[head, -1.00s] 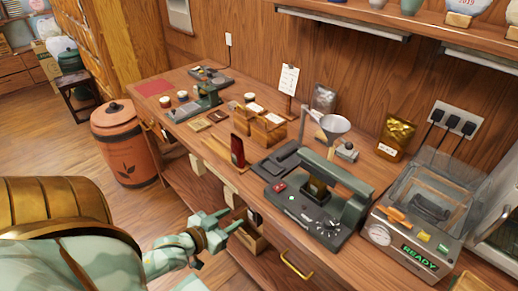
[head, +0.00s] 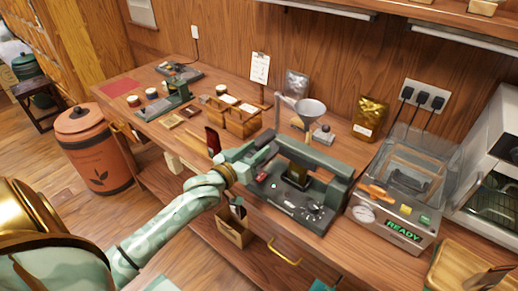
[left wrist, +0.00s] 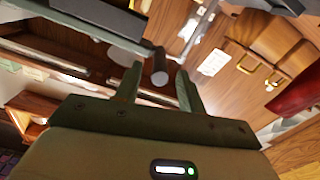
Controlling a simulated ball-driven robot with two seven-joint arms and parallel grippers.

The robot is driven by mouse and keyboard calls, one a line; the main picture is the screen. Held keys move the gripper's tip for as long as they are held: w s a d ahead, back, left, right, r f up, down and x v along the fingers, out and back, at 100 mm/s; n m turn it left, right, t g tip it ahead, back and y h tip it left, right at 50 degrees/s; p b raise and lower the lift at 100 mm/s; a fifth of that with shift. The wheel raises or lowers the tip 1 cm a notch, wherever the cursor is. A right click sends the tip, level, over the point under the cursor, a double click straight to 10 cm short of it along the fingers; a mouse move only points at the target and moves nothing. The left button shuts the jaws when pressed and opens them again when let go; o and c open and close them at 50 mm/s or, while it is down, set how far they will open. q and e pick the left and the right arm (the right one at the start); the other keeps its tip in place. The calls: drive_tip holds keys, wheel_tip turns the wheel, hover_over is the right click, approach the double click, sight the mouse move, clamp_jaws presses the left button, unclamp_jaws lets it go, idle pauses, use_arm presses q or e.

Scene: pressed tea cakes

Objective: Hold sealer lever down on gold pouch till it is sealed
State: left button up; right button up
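The sealer (head: 318,207) is a dark green machine on the counter, with its lever (head: 318,157) as a thick bar above the base. A small gold-brown pouch (head: 297,173) lies in the sealer, partly hidden under the lever. My left gripper (head: 262,150) is at the left end of the lever. In the left wrist view, its fingers (left wrist: 158,88) are apart, with a dark round handle end (left wrist: 160,68) between or just beyond their tips. I cannot tell whether they touch it. The right gripper is not clearly seen.
Another gold pouch (head: 370,117) stands at the back wall. A funnel (head: 310,113) on a stand is behind the sealer. A machine reading READY (head: 395,213) stands close on the right. Wooden boxes (head: 233,118) are at the left.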

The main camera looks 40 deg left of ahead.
use_arm(q)
drive_tip(key=shift+w, duration=0.8)
clamp_jaws()
drive_tip(key=shift+r, duration=0.15)
